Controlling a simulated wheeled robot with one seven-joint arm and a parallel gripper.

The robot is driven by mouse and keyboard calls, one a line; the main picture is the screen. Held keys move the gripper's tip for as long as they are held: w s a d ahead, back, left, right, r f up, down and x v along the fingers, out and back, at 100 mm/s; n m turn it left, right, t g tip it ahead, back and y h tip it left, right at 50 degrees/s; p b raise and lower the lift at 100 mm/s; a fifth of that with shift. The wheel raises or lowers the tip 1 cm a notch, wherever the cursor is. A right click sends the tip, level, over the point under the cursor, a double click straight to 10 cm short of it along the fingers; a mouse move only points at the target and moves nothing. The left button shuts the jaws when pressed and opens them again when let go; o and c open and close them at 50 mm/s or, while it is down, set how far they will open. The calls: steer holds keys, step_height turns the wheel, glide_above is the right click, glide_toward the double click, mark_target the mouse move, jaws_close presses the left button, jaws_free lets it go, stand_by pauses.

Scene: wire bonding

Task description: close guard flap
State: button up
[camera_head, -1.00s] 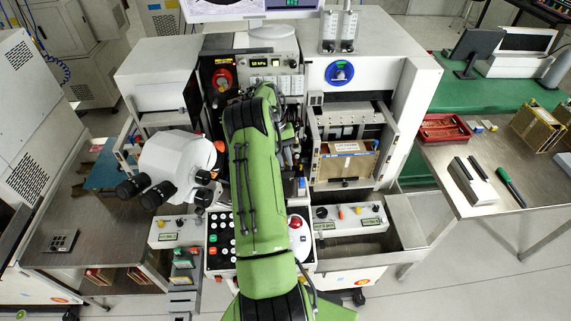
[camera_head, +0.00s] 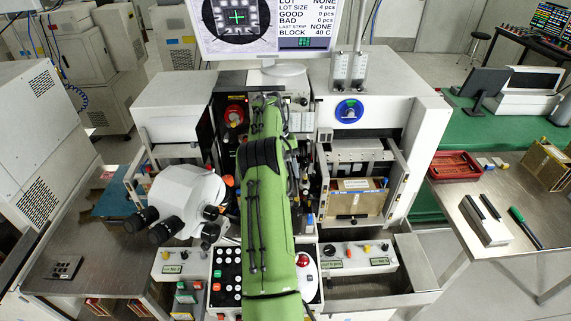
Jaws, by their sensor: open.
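The wire bonding machine (camera_head: 392,110) stands in the middle, with its open work area behind my green arm. My arm reaches straight into that area and covers much of it. My gripper is hidden behind the arm. I cannot make out the guard flap for certain; it may be behind my arm. To the right of the arm, an open bay holds a brown cardboard box (camera_head: 357,200) with a label.
A white microscope head (camera_head: 185,195) with black eyepieces stands close left of my arm. Button panels (camera_head: 226,272) and a red button (camera_head: 302,261) lie below it. A monitor (camera_head: 265,25) hangs above. At right is a table with a red tray (camera_head: 455,164).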

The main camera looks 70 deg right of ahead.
steer(key=p+v, duration=0.1)
steer(key=v, duration=0.3)
steer(key=shift+c, duration=0.4)
